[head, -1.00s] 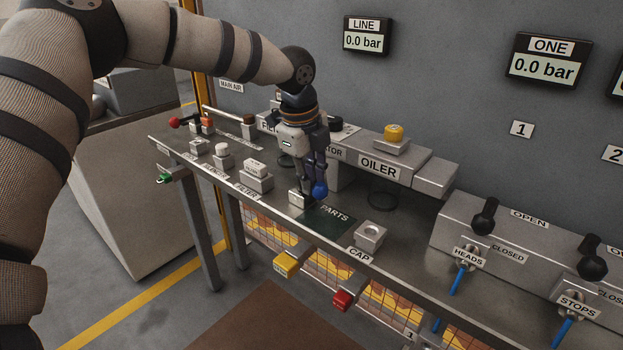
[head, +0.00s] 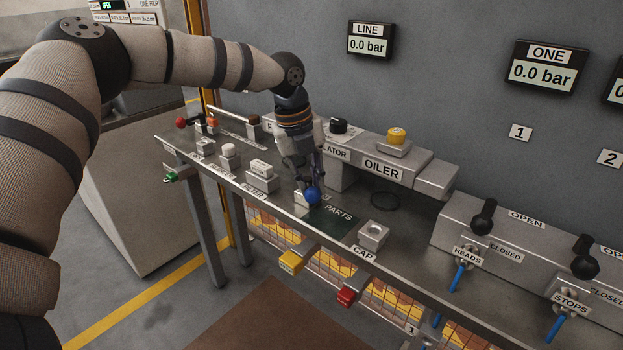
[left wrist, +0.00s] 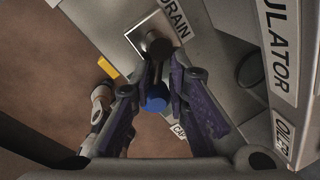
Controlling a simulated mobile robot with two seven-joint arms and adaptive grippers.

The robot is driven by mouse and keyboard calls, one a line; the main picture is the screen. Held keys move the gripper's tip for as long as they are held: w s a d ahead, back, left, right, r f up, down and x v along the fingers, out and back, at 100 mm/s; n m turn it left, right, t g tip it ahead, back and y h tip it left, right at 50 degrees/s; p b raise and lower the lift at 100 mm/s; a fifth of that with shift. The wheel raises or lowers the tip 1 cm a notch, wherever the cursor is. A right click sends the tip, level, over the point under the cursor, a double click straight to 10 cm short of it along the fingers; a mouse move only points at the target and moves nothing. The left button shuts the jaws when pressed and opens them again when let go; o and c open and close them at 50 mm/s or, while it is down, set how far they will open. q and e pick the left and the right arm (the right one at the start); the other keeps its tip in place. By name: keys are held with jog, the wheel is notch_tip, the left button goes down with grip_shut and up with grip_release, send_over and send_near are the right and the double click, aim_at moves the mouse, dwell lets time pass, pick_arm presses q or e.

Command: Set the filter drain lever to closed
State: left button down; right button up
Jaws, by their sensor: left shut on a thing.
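The filter drain lever ends in a blue ball knob (head: 312,195), above the bench beside the PARTS mat. In the left wrist view the knob (left wrist: 155,103) sits between my fingers, and the lever's metal pivot (left wrist: 159,46) stands on a pale block by the DRAIN label (left wrist: 173,20). My left gripper (head: 306,184) reaches down from above, tilted. In the left wrist view its fingertips (left wrist: 157,76) are shut on the lever, between the knob and the pivot. The fingers hide most of the lever's arm. My right gripper is not in view.
The OILER housing (head: 384,165) stands close behind the gripper. A block labelled CAP (head: 373,234) and the dark PARTS mat (head: 330,223) lie to its right. A FILTER block (head: 262,178) stands to its left.

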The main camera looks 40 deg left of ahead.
pick_arm(q)
jog(key=m, duration=0.2)
jog(key=shift+s+a+f+m+g, duration=0.1)
jog(key=shift+s+f+m+g, duration=0.1)
jog(key=shift+s+m+g, duration=0.15)
jog(key=m, duration=0.3)
jog(key=shift+s+a+f+h, duration=0.1)
jog(key=shift+a+h, duration=0.2)
jog(key=m, duration=0.2)
jog(key=a+m+g+b, duration=0.1)
jog(key=m, duration=0.1)
jog(key=shift+s, duration=0.1)
jog(key=shift+a+m+b, duration=0.15)
jog(key=shift+m+b, duration=0.2)
jog(key=shift+m, duration=0.4)
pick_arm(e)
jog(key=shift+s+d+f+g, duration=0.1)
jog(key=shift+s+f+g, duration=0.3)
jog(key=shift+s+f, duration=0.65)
pick_arm(q)
jog(key=shift+a+g, duration=0.1)
jog(key=shift+g, duration=0.15)
jog(key=shift+a+r, duration=0.1)
jog(key=shift+r, duration=0.1)
jog(key=c, duration=1.4)
grip_release()
jog(key=shift+a, duration=0.1)
jog(key=shift+o, duration=0.4)
jog(key=shift+a, duration=0.1)
